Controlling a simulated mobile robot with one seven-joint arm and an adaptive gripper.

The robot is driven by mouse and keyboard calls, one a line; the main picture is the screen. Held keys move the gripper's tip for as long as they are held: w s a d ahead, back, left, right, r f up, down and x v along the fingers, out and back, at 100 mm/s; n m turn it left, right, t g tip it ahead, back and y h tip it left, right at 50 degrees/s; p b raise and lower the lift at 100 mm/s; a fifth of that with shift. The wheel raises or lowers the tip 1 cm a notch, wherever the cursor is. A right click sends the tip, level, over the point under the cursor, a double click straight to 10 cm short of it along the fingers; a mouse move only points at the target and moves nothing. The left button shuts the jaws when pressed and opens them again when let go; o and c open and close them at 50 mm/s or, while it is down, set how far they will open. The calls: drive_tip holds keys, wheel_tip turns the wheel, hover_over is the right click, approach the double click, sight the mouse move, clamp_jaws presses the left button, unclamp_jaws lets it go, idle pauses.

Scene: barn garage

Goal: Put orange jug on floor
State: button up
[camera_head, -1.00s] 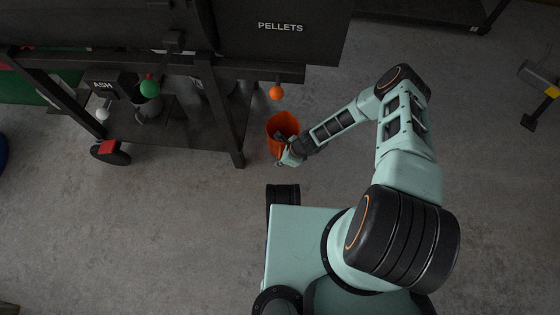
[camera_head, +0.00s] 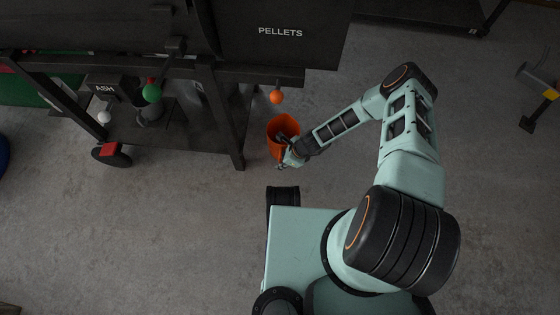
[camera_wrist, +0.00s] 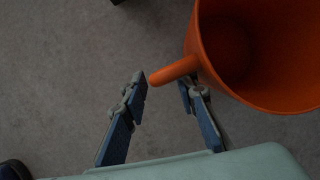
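The orange jug (camera_head: 281,127) is beside the cart's front leg in the head view, with its open top facing up. In the wrist view the jug (camera_wrist: 216,52) fills the upper right, and its stub-like handle (camera_wrist: 174,70) points left. My gripper (camera_wrist: 165,92) is open, with its two fingers apart and the handle near the gap between their tips. In the head view my gripper (camera_head: 291,151) is at the jug's near side and covers part of it. Whether the jug's base rests on the floor is hard to tell.
A dark cart (camera_head: 190,128) with a pellet grill and hanging coloured balls stands to the left, its leg close to the jug. An orange ball (camera_head: 277,97) hangs just beyond the jug. Grey floor (camera_head: 120,220) is clear at the lower left.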

drive_tip(key=p+v, duration=0.3)
drive_tip(key=v, duration=0.7)
